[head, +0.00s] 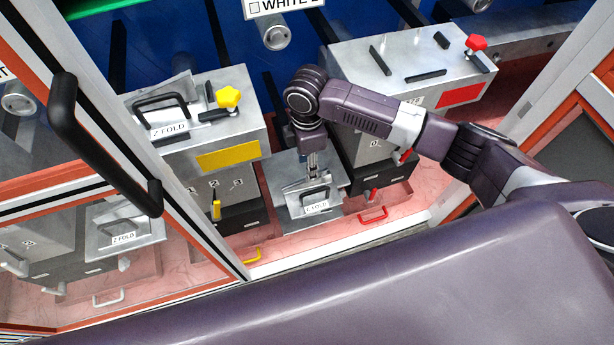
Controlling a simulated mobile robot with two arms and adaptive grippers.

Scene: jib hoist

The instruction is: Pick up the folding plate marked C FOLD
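A grey metal folding plate (293,205) with a black handle (315,192) lies between the two dispensers. Its white label ends in FOLD; the first letter is too small to read surely. My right arm reaches in from the right, and my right gripper (313,168) points down just above the plate's far part, behind the handle. The fingers look close together, but whether they are open, shut or touching the plate is unclear. Another plate, marked Z FOLD (180,131), lies on the left dispenser. My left gripper is not in view.
The left dispenser (228,157) has a yellow knob and the right dispenser (410,60) a red one. An open glass door with a black handle (105,145) stands at the left. A white frame post (555,80) stands at the right. Pink floor shows around the plate.

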